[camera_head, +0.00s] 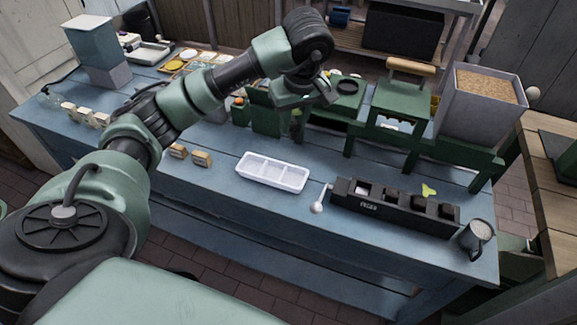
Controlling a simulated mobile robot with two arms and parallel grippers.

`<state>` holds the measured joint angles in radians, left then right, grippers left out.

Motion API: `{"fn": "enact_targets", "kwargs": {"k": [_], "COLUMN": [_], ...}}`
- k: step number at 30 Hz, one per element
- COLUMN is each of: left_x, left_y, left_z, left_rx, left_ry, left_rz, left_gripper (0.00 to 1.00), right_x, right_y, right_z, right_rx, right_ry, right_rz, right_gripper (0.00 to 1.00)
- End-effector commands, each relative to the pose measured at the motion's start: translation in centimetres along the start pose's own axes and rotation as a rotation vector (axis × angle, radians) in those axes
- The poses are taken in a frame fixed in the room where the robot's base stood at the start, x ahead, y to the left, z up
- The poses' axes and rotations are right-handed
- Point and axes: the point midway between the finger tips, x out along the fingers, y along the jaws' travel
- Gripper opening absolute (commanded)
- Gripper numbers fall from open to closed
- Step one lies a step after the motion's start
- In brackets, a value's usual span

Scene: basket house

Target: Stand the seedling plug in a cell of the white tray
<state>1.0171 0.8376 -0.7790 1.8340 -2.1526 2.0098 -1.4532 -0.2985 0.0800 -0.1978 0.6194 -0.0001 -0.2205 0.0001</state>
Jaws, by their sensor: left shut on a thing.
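The white tray (268,184) lies on the blue bench near the middle, with a row of open cells that look empty. My left gripper (300,107) is above the back of the bench, behind and a little right of the tray. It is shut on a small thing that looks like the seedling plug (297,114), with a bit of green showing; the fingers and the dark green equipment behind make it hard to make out. A black box (367,207) with several compartments stands right of the tray, with a light green leaf (428,190) at its back edge. My right gripper is out of view.
A white-ended stick (317,207) stands between tray and black box. A grey cup (476,239) is at the right corner. A green stand (403,106) and a grain-filled bin (467,112) stand behind. Small blocks (202,159) lie left of the tray.

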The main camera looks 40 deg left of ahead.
Motion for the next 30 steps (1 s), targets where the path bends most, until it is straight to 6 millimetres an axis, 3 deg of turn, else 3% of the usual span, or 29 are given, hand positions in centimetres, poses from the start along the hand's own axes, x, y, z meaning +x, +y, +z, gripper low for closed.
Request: {"fn": "enact_targets", "kwargs": {"k": [3,12,30], "left_x": [3.6,10.4,16.6], "left_y": [-0.3,-0.5,-0.6], "left_z": [1.2,3.0,4.7], "left_rx": [0.001,0.0,-0.001], "left_ry": [-0.007,-0.005,-0.001], "left_rz": [-0.007,-0.005,-0.002], "left_gripper": [0.0,0.0,0.0], "right_x": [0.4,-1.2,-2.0], "right_y": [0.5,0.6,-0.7], "right_z": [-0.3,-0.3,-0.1], "right_rx": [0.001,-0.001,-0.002], "right_ry": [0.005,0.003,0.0], "right_rz": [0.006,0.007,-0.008], "right_gripper": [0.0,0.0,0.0]}}
